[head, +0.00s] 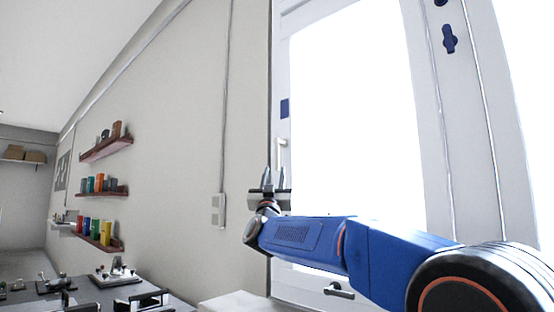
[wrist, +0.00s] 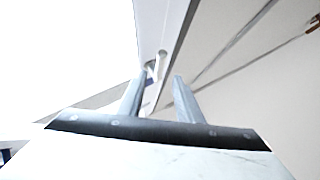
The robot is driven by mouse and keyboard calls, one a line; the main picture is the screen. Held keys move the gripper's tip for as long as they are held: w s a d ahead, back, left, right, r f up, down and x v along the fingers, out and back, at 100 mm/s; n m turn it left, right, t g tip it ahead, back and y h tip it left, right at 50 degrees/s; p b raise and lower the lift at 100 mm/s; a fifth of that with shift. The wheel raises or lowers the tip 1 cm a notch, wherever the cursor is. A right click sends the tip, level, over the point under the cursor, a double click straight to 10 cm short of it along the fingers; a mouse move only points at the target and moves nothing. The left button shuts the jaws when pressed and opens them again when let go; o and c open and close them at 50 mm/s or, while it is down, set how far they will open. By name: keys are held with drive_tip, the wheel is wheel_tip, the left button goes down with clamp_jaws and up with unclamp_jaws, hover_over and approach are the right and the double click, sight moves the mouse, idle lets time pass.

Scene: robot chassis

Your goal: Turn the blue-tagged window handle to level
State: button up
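A blue tag (head: 284,108) sits on the left upright of the white window frame in the head view. Just below it is a pale window handle (head: 281,146), whose grip seems to hang down the frame. Its lower part is close to my fingers, so its end is hard to make out. My gripper (head: 273,172) points up just below the handle, with its two fingers apart. In the wrist view my gripper (wrist: 157,80) is open, and the pale handle (wrist: 157,65) shows beyond and between the fingertips. I cannot tell whether they touch it.
A dark handle (head: 339,290) is low on the window. A dark blue fitting (head: 449,39) is on the right frame. A wall switch (head: 218,210) is left of the window. Shelves (head: 102,193) and a cluttered bench (head: 88,290) stand farther left.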

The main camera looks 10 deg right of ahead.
sight(277, 159)
drive_tip(key=x, duration=1)
clamp_jaws()
